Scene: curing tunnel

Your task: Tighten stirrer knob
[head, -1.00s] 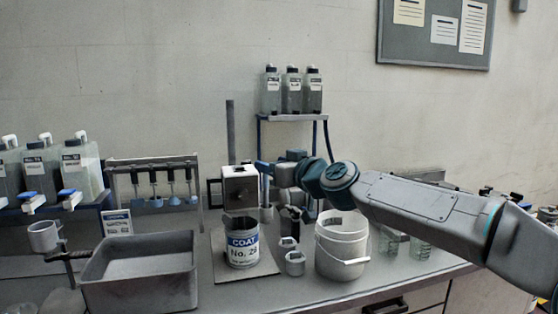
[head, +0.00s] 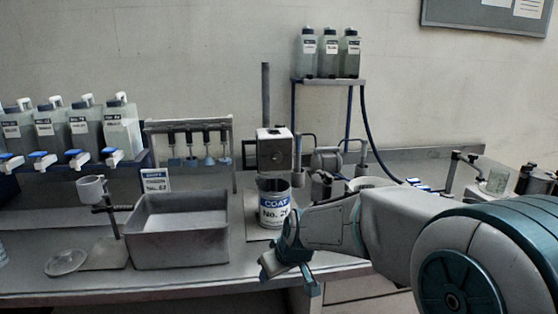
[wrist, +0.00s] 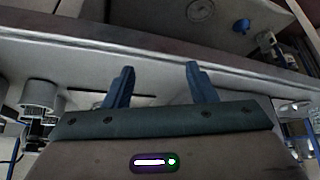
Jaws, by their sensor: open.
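The stirrer (head: 274,150) stands on the counter with a white-topped head on a tall dark post. A small round dark spot shows on the front of its head and may be the knob; I cannot tell how tight it is. A can labelled COAT (head: 274,212) stands below the head, partly hidden by my arm. My gripper (head: 290,278) is low, in front of the counter's front edge, well below and apart from the stirrer head. In the wrist view my gripper (wrist: 161,82) has its two blue fingers spread with nothing between them. The stirrer head is not clear there.
A grey metal tray (head: 178,250) lies left of the can. A cup on a stand (head: 91,188) is further left. Labelled bottles (head: 120,130) line a shelf at left. A small rack (head: 329,80) holds three bottles behind the stirrer. My arm hides much of the right counter.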

